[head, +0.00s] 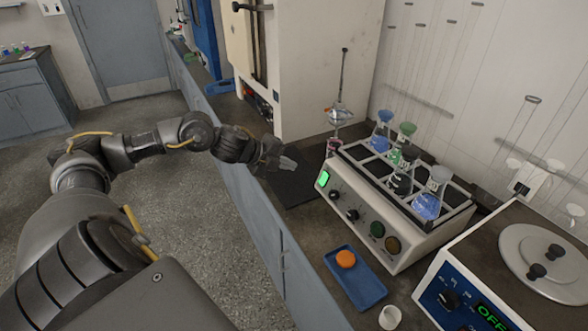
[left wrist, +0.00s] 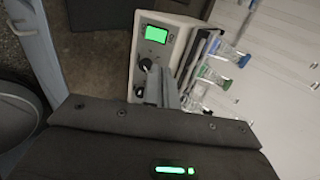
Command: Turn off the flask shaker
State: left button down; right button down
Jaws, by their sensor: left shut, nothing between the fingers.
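My right gripper is not in view.
A blue tray (head: 372,292) with an orange object (head: 345,259) lies in front of the shaker. A white cup (head: 390,317) is beside it. A second device (head: 478,290) with a display reading OFF stands at right. A tall white cabinet (head: 310,60) stands behind my gripper.

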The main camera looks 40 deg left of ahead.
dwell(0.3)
pick_arm(q)
jog(key=shift+s+a+f+g+b, duration=0.15)
jog(key=shift+a+f+g+b, duration=0.2)
jog(key=shift+f+b, duration=0.2)
dwell(0.3)
jog(key=p, duration=0.3)
send_near(321, 181)
jog(key=x, duration=0.7)
jog(key=shift+s+d, duration=0.1)
